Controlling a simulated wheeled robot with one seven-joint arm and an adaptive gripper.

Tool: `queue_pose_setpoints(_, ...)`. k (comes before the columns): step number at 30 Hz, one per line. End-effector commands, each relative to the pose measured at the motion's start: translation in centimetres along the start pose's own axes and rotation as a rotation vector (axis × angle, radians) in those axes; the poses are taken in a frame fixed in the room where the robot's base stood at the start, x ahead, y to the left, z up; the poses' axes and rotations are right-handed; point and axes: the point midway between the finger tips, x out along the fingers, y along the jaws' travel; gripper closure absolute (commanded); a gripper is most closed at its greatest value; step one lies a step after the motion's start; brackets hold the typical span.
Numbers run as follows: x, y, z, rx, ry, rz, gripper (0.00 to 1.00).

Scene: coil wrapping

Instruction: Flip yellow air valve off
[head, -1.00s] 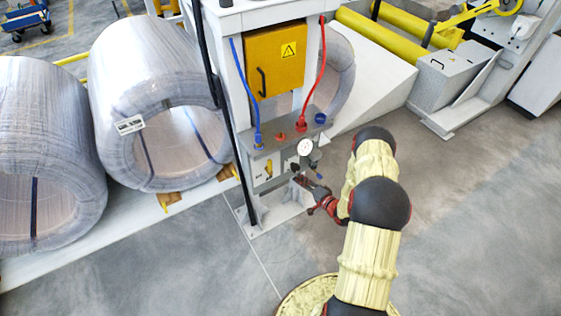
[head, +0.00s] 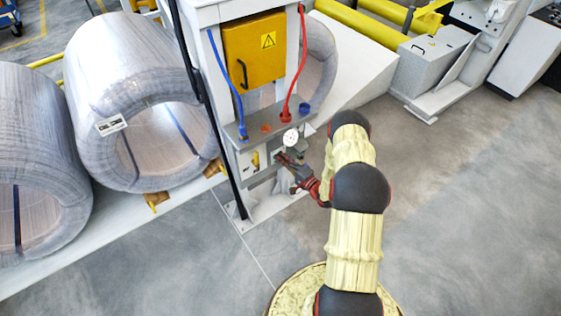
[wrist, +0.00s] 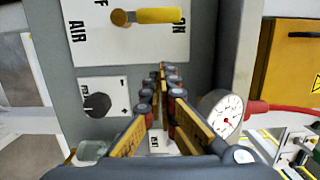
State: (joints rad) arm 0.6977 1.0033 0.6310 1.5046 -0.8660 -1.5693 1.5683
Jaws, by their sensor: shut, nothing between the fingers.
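The yellow air valve (head: 255,160) is on the white plate of the grey control box in the head view. In the wrist view its yellow handle (wrist: 158,15) lies at the top, pointing right to the ON mark, with a brass pivot at its left end. The plate reads AIR, with OFF partly cut off. My gripper (wrist: 163,69) has its fingers together and empty, tips just below the handle in the wrist view and apart from it in the picture. In the head view my gripper (head: 279,155) is just right of the valve; the exact gap cannot be told.
A black knob (wrist: 98,104) and a pressure gauge (wrist: 222,112) flank my fingers. Red (head: 294,80) and blue (head: 225,65) hoses run down to the box. A yellow cabinet (head: 254,52) stands above. Wire coils (head: 115,75) are at left; open floor (head: 470,200) is at right.

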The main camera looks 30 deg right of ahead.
Motion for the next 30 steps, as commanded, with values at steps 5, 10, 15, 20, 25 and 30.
queue_pose_setpoints(5, 3.7, 0.2, 0.1, -0.002, -0.004, -0.001, 1.00)
queue_pose_setpoints(10, 6.9, 0.2, 0.1, -0.001, -0.002, 0.000, 1.00)
queue_pose_setpoints(15, 6.0, 0.2, 2.4, 0.003, 0.000, 0.003, 1.00)
queue_pose_setpoints(20, 5.7, 0.1, 3.5, 0.000, 0.000, 0.000, 1.00)
queue_pose_setpoints(25, 5.5, 0.0, 3.8, 0.001, 0.000, 0.000, 1.00)
queue_pose_setpoints(30, 5.5, 0.0, 3.8, 0.000, 0.001, 0.001, 1.00)
